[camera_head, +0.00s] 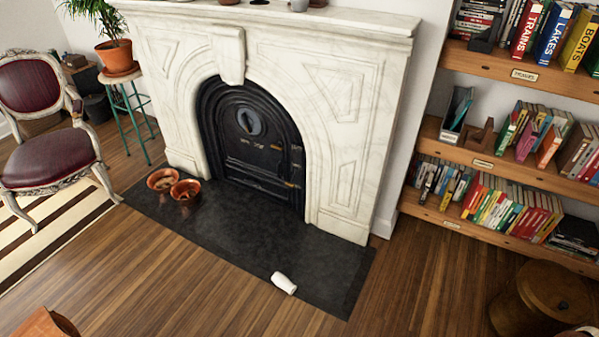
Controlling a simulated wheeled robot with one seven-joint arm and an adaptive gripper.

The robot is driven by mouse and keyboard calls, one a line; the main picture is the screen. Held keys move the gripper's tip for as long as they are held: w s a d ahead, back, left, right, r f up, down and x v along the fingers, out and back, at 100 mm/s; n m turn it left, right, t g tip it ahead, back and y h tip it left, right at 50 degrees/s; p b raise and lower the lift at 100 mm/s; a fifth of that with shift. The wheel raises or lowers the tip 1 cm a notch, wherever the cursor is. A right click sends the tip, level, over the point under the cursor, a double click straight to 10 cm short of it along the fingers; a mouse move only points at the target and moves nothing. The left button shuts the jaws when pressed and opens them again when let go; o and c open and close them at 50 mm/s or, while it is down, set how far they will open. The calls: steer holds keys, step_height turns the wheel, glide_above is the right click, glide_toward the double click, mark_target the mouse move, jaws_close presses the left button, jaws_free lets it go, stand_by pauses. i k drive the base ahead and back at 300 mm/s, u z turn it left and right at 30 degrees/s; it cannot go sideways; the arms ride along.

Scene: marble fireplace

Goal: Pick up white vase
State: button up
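A small white vase-like object (284,283) lies on its side on the front edge of the dark hearth slab (225,235), right of the middle. It is small in view, and its shape is roughly a short cylinder. Nothing touches it. A pale pot (298,5) stands on the mantel, cut off by the top edge. My gripper does not show in this view.
The marble fireplace (345,95) stands behind the hearth. Two reddish bowls (186,190) sit at its left. A red chair (45,155) and a plant stool (122,78) are left, a bookshelf (480,162) and round wooden stool (552,290) right. The front floor is mostly clear.

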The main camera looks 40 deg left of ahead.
mark_target(281, 280)
steer(key=i, duration=1.25)
steer(key=u, duration=2.3)
